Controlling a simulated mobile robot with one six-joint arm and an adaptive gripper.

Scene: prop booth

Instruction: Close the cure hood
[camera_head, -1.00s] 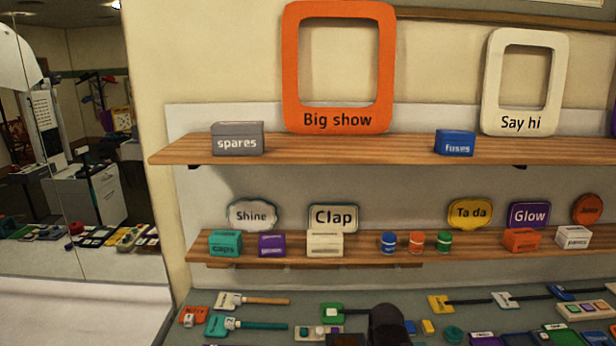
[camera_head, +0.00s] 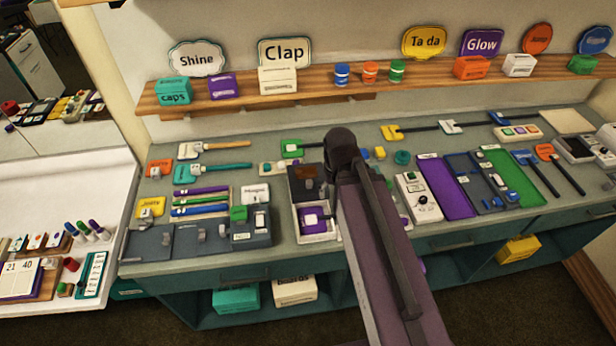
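What looks like the cure hood is a small box on the workbench, just left of my arm. Its dark lid (camera_head: 303,183) stands raised at the back, so it looks open. Its pale base (camera_head: 318,237) is in front, with a purple block (camera_head: 313,218) inside. My arm reaches up from the bottom of the picture and ends in a dark rounded joint right beside the lid, covering part of the bench to the right of the box. I cannot tell whether the arm touches the box. My gripper does not show.
The bench (camera_head: 285,250) is crowded: a grey unit with a green button (camera_head: 240,222) on the left, a white dial box (camera_head: 418,198) and purple tray (camera_head: 445,188) on the right. A wooden shelf (camera_head: 310,94) runs above. A white side table (camera_head: 110,185) stands left.

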